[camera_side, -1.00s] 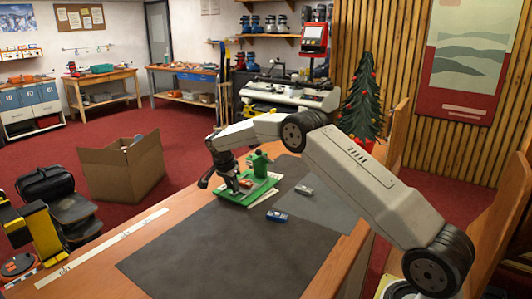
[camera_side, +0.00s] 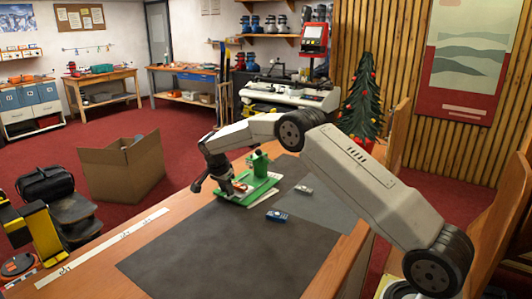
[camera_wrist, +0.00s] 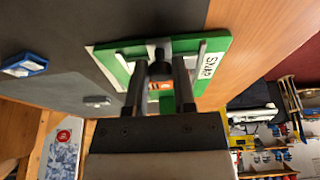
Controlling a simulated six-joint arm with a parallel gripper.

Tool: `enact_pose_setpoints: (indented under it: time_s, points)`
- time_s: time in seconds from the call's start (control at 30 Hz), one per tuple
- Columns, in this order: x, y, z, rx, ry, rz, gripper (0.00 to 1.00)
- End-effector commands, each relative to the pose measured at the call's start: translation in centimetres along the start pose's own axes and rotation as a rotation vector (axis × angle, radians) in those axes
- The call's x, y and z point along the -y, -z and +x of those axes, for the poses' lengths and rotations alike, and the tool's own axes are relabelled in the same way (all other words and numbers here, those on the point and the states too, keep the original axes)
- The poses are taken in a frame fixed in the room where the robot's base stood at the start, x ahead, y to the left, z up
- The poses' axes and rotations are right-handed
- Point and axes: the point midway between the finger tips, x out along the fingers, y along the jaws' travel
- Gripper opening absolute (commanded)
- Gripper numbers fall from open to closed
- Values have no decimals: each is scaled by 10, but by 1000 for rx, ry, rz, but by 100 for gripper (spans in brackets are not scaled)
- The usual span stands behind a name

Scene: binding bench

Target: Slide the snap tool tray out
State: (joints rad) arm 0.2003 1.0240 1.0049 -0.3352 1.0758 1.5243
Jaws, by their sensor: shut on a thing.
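The green snap tool (camera_side: 262,188) stands on the dark mat near its far edge. It also shows in the wrist view (camera_wrist: 222,43), with a white lettered label. A light tray (camera_wrist: 130,55) lies in its green frame, and a dark knob (camera_wrist: 160,53) shows between my fingers. My gripper (camera_wrist: 161,66) is over the tray, its two fingers closed around a part of it, though the exact contact is hard to see. In the side view my gripper (camera_side: 226,188) is low at the left part of the green base. A small orange-red piece (camera_wrist: 162,88) shows between the fingers.
A blue device (camera_side: 277,216) and a small grey piece (camera_side: 304,189) lie on the mat (camera_side: 210,245) to the right of the tool. A white ruler strip (camera_side: 100,239) lies along the bench's left edge. The front of the mat is clear.

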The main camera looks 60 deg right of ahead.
Motion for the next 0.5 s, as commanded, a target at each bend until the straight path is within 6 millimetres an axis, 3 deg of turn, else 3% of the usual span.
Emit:
enact_pose_setpoints:
  time_s: [0.07,0.1,0.13,0.5]
  points:
    - [1,1,-1,-1,3,1,4]
    - [1,1,-1,-1,3,1,35]
    - [1,1,-1,-1,3,1,45]
    - [0,1,-1,0,1,1,47]
